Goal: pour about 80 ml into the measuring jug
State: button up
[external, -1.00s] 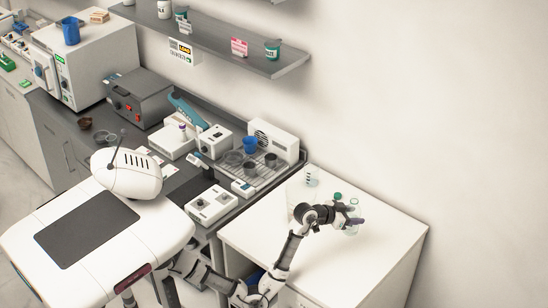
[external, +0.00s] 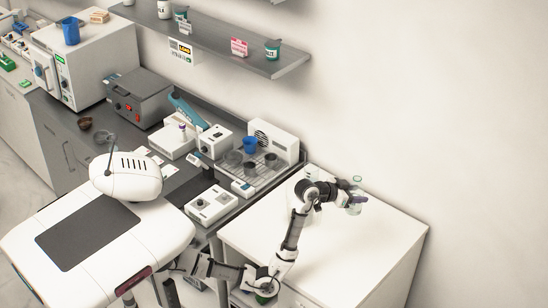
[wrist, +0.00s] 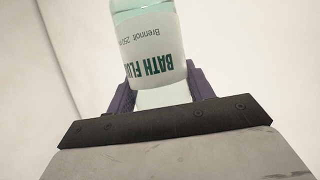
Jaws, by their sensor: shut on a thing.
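A clear bottle of pale green liquid (external: 357,184) stands roughly upright in my gripper (external: 356,202), above the right part of the white table. In the wrist view the bottle (wrist: 155,45) sits between the purple fingers of my gripper (wrist: 160,92), which are shut on it. Its white label reads "BATH FLU…" and appears upside down there. No cap shows on the bottle's top. The measuring jug is mostly hidden behind my arm; a pale clear edge (external: 310,171) shows above the elbow, too faint to read any level.
The white table (external: 375,250) is clear in front and at right. A grey counter on its left holds a drip-tray machine (external: 275,140), a blue cup (external: 250,145) and small white devices (external: 211,204). A wall shelf (external: 225,42) runs above.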

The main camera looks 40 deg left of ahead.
jog(key=shift+r, duration=0.25)
jog(key=shift+w+a+f+p, duration=0.1)
jog(key=shift+w+p, duration=0.15)
jog(key=shift+p, duration=0.1)
jog(key=w+a+f+n+g+y+p, duration=0.1)
jog(key=a+f+n+g+y+p, duration=0.1)
jog(key=a+n+y+p, duration=0.4)
jog(key=w+a+f+n+g+y+p, duration=0.2)
jog(key=a+n+g+y+p, duration=0.2)
jog(key=n+y, duration=0.8)
jog(key=shift+w+a+f+p, duration=0.15)
jog(key=shift+a+f+p, duration=0.15)
jog(key=shift+a+p, duration=0.9)
jog(key=shift+a+f+h, duration=0.15)
jog(key=shift+a+h, duration=0.1)
jog(key=shift+h, duration=0.05)
